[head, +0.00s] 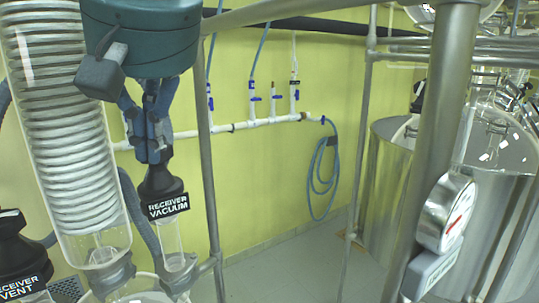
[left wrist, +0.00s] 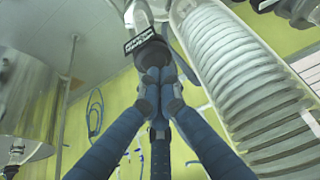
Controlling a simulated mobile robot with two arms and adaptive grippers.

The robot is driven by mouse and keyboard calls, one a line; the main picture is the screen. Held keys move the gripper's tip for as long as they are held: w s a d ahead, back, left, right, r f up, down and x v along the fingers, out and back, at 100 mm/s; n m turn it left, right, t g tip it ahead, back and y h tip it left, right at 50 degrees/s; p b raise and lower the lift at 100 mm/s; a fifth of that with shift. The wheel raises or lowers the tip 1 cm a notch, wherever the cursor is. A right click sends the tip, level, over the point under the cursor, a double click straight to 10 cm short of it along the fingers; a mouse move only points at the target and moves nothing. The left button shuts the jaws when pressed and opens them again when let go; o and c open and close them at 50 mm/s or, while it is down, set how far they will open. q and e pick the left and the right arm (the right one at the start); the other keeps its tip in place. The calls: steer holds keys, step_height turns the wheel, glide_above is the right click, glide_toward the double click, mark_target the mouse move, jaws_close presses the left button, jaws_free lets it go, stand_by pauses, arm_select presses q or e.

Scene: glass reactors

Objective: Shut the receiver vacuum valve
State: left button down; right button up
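The receiver vacuum valve (head: 160,187) has a black top with a white-lettered label and stands upright on a clear glass neck (head: 170,240). In the left wrist view, the valve (left wrist: 153,55) shows upside down beyond the fingertips. My left gripper (head: 154,150) comes down from above. Its blue-grey fingers are drawn together around the upper end of the black valve top. In the left wrist view, the fingertips of the left gripper (left wrist: 154,82) meet at the black top and hide part of it. My right gripper is not in view.
A glass coil condenser (head: 65,130) stands close left of the valve. The receiver vent valve (head: 20,260) is at the lower left. A metal frame post (head: 208,160) rises just right. A pressure gauge (head: 444,213) and steel vessels (head: 390,200) are farther right.

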arm_select(q)
steer(key=shift+s+a+f, duration=0.1)
steer(key=shift+s, duration=0.15)
stand_by(0.3)
step_height(320, 180, up, 6)
stand_by(0.5)
steer(key=shift+w+a, duration=0.1)
steer(key=shift+a, duration=0.1)
